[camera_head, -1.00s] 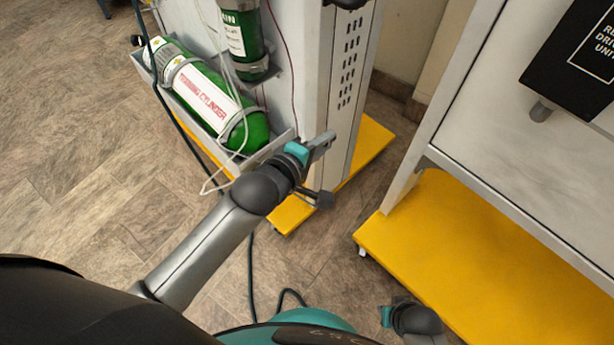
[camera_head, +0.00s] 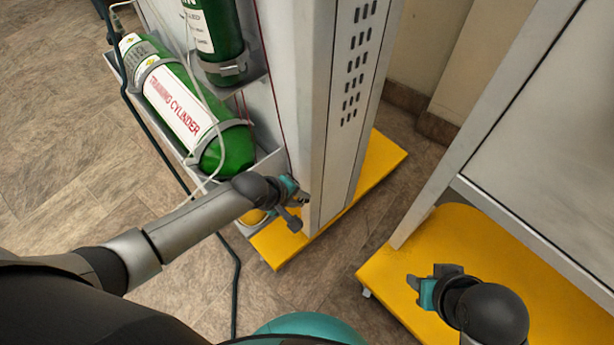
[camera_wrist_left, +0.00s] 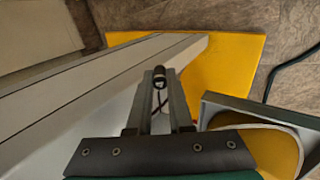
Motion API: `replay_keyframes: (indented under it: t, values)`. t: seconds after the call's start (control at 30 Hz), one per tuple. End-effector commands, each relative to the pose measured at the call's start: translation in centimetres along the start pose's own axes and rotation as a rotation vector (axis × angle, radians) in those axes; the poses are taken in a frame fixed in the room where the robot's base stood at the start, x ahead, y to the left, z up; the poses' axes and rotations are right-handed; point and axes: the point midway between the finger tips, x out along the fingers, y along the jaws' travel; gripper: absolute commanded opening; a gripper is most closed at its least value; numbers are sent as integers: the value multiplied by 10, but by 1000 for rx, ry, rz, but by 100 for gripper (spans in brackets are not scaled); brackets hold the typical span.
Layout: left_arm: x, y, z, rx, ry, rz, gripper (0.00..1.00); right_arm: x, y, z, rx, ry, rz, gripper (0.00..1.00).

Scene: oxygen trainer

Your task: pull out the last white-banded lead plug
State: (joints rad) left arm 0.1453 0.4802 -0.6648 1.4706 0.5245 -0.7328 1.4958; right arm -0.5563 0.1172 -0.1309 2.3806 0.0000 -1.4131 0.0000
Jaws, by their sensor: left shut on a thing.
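My left gripper (camera_head: 302,200) is low beside the near corner of the grey-white cabinet (camera_head: 312,110). In the left wrist view its two fingers are shut on a small dark lead plug (camera_wrist_left: 160,80) with a pale band. A thin dark lead shows between the fingers below the plug. I cannot tell whether the plug's far end sits in a socket. My right gripper (camera_head: 428,285) hangs over the yellow base on the right, apart from the cabinet; its jaw opening is unclear.
A green training cylinder (camera_head: 190,110) lies in a side tray, with an upright green cylinder (camera_head: 216,35) beyond. A yellow base (camera_head: 385,165) juts out under the cabinet. A second cabinet (camera_head: 545,130) stands right on a yellow plinth. A dark hose runs down the left.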

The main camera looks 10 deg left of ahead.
Motion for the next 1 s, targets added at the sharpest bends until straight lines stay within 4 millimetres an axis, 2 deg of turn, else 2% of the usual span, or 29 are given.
replay_keyframes:
  t: [0.33, 0.37, 0.67, 1.0]
  values:
    - [1, -1, 0, 0, -1, -12, 0, 0, 0, 0, 0, 0, 0, 32]
    - [1, -1, 0, 0, -1, -12, 20, 0, 0, 0, 0, 0, 0, 32]
    - [1, 0, 0, 0, 0, -9, 54, 0, 0, 0, 0, 1, 0, 32]
    - [0, 3, 0, 0, 0, -1, 54, 0, 0, 0, 0, 1, 1, 32]
